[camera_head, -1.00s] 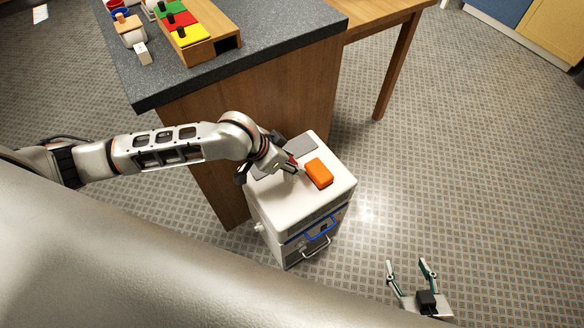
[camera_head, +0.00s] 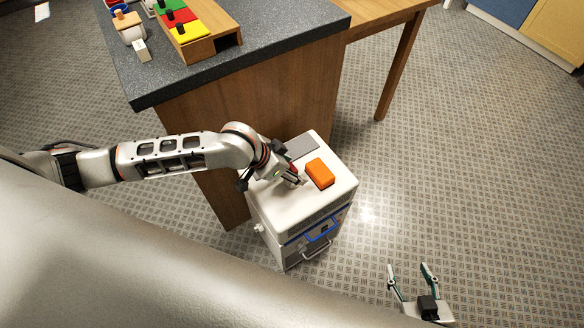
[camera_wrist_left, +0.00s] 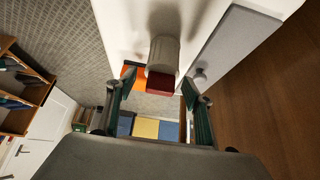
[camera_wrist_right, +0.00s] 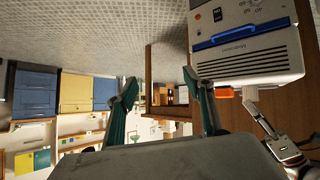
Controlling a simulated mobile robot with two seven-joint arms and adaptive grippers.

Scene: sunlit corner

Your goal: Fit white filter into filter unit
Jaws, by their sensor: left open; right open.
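The filter unit (camera_head: 318,205) is a white box on the floor beside the counter. A pale cylinder with a red end (camera_wrist_left: 160,82) stands out from its white top in the left wrist view; I cannot tell whether this is the white filter. My left gripper (camera_wrist_left: 157,88) is open over the unit's top, its fingers on either side of the cylinder's red end, with no clear grip. In the head view the arm hides most of the cylinder. My right gripper (camera_head: 411,278) is open and empty, away from the unit over the floor.
An orange block (camera_head: 320,172) lies on the unit's top, beside a grey panel (camera_head: 302,147). The dark counter (camera_head: 270,45) behind holds a colored peg board (camera_head: 195,42), a jar and a small white block (camera_head: 141,51). Floor to the right is free.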

